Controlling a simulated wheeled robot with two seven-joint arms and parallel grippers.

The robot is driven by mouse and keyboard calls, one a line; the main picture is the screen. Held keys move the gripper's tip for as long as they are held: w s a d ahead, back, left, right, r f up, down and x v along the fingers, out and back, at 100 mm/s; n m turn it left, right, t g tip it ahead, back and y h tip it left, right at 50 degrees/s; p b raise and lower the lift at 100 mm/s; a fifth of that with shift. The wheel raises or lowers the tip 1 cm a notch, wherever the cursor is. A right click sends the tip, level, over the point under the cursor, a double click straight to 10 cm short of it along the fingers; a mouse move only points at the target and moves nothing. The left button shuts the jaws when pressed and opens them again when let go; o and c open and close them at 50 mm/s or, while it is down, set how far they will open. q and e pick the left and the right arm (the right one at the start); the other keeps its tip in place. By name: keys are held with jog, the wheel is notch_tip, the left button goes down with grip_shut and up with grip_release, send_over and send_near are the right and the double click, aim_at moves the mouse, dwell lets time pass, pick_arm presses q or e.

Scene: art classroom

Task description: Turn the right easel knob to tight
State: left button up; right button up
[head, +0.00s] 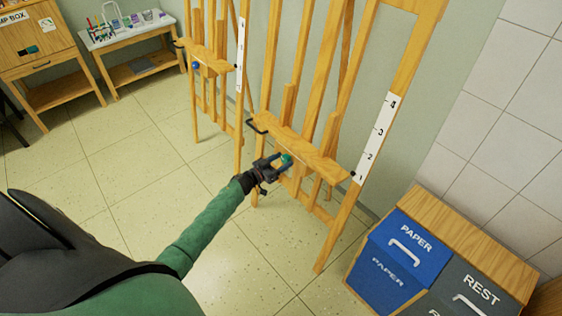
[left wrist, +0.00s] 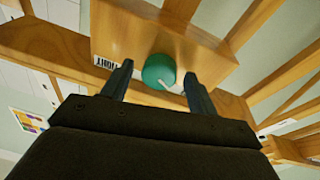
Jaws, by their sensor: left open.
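The right easel (head: 310,137) is a wooden stand with a numbered white scale strip on its right leg. Its knob (head: 286,159) is teal green and sits on the front of the easel, just below the ledge. In the left wrist view the knob (left wrist: 160,70) is round with a white pointer line angled down to the right, and a partly hidden label lies to its left. My left gripper (head: 272,164) is open, its fingers (left wrist: 158,85) on either side of the knob; I cannot tell whether they touch it. My right gripper is not in view.
A second easel (head: 212,66) with a blue knob (head: 196,65) stands to the left. Blue paper (head: 400,262) and grey rest (head: 462,290) bins stand at the lower right. A supply table (head: 128,40) and wooden cabinet (head: 36,45) are at the back left. The floor between is clear.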

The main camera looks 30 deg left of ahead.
pick_arm(q)
jog(key=c, duration=1)
